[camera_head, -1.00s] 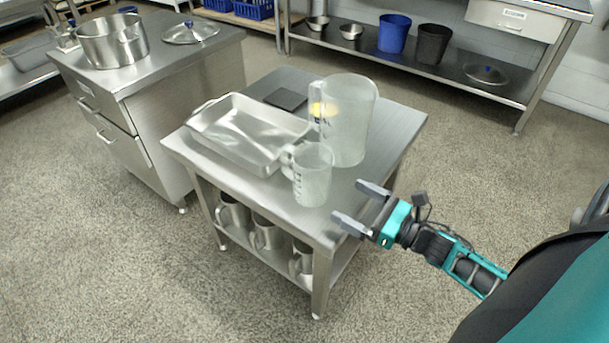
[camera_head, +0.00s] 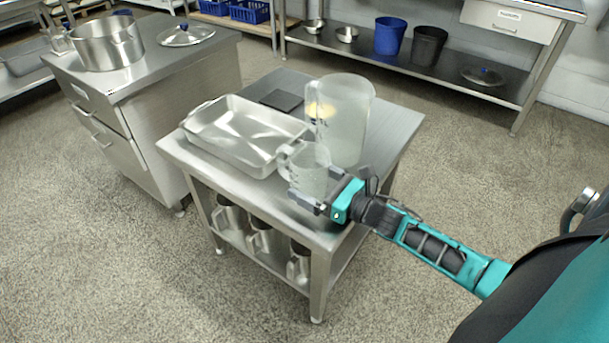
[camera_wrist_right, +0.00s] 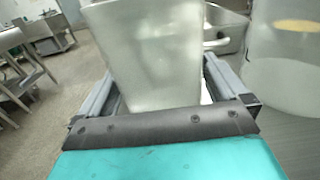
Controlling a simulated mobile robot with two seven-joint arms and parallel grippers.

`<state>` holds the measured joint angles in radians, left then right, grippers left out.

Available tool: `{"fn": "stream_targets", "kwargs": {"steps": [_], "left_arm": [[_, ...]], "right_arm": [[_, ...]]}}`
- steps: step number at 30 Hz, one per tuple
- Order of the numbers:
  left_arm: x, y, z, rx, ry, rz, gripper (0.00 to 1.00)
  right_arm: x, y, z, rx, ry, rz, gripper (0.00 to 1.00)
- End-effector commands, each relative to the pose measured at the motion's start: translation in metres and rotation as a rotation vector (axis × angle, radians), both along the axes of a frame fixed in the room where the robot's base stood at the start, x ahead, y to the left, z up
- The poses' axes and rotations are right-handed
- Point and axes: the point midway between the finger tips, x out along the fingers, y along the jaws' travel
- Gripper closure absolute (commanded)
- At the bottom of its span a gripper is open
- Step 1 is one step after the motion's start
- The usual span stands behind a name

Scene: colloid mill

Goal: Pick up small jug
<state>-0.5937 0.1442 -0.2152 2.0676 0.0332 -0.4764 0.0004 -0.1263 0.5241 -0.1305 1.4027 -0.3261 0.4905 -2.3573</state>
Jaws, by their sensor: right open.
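The small jug (camera_head: 309,170) is a translucent, frosted cup with its handle to the left. It stands upright near the front right of the steel table (camera_head: 391,142). My right gripper (camera_head: 306,196) is at the jug, its fingers open on either side of the lower body. In the right wrist view the small jug (camera_wrist_right: 155,55) fills the space between the two fingers (camera_wrist_right: 160,95). I cannot tell whether either finger touches it. My left gripper is not in view.
A large jug (camera_head: 345,125) stands close behind the small one. A metal tray (camera_head: 207,146) lies to its left, with a dark flat plate (camera_head: 282,100) behind. Several metal jugs (camera_head: 260,237) are on the lower shelf. A cabinet with a pot (camera_head: 108,48) stands to the left.

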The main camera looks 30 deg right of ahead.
Motion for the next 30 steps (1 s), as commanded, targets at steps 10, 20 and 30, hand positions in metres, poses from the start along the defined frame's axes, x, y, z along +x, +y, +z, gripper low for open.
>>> {"fn": "stream_targets", "kwargs": {"steps": [10, 20, 30], "left_arm": [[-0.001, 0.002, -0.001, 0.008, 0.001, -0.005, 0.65], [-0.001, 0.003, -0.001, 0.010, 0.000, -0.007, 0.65], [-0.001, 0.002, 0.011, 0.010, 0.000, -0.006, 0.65]], "right_arm": [[-0.001, 0.000, 0.000, 0.000, 0.001, 0.000, 0.26], [-0.001, 0.000, 0.000, 0.000, 0.000, 0.000, 0.40], [-0.001, 0.000, 0.028, -0.001, -0.002, 0.002, 0.40]]}}
